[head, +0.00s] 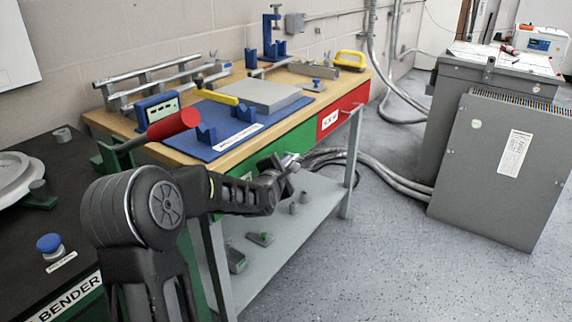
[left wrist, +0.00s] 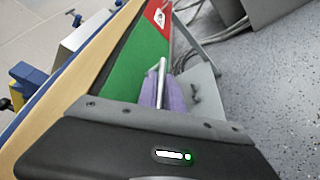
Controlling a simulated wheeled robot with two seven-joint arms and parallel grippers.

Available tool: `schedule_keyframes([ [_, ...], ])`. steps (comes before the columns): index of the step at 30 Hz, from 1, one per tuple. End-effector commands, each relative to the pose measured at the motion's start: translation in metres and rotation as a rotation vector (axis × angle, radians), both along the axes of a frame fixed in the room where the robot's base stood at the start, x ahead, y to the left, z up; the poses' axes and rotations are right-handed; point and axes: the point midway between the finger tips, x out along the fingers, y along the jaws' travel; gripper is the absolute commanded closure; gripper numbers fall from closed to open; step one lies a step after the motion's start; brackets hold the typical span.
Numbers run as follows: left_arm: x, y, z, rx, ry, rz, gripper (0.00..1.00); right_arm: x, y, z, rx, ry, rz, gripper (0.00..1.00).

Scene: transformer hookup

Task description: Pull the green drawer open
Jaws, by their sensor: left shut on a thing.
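The green drawer (head: 293,146) is in the front of the wooden-topped workbench, left of a red drawer. Its front looks about in line with the red one. In the left wrist view the green front (left wrist: 138,62) runs along the bench edge, with a metal bar handle (left wrist: 162,72) standing out from it. My left gripper (head: 288,161) is at this handle, and its purple fingers (left wrist: 163,97) are shut on the bar. My arm hides part of the drawer in the head view. My right gripper is not in view.
The red drawer (head: 342,110) is farther right. A grey lower shelf (head: 265,245) holds small parts. A black bender table (head: 35,255) stands at left and a grey transformer cabinet (head: 500,165) at right. The floor (head: 370,260) in front of the bench is clear.

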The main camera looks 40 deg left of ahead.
Motion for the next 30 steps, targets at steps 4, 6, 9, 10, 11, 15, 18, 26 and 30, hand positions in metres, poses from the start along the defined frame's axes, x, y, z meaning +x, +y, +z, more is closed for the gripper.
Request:
schedule_keyframes([
  [4,0.0,-0.015,-0.002,-0.003,0.001,-0.004,1.0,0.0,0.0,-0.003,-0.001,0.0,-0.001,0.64],
  [6,0.001,-0.027,-0.001,-0.002,0.0,-0.005,1.0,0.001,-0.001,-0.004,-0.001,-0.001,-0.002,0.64],
  [9,0.001,-0.048,-0.002,-0.004,0.001,-0.007,1.0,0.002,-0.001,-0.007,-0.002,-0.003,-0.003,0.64],
  [10,0.002,-0.056,-0.002,-0.004,0.001,-0.008,1.0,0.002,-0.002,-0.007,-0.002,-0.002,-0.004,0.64],
  [11,0.002,-0.063,-0.002,-0.005,0.001,-0.008,1.0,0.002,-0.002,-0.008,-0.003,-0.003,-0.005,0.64],
  [15,0.003,-0.106,-0.001,-0.004,0.002,-0.01,1.0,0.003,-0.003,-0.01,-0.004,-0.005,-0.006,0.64],
  [18,0.003,-0.139,-0.002,-0.003,0.002,-0.01,1.0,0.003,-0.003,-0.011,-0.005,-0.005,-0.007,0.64],
  [26,0.004,-0.22,-0.003,-0.002,0.003,-0.009,1.0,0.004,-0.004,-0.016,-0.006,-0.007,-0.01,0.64],
  [30,0.005,-0.251,-0.003,-0.001,0.004,-0.007,1.0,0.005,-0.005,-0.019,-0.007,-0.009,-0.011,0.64],
])
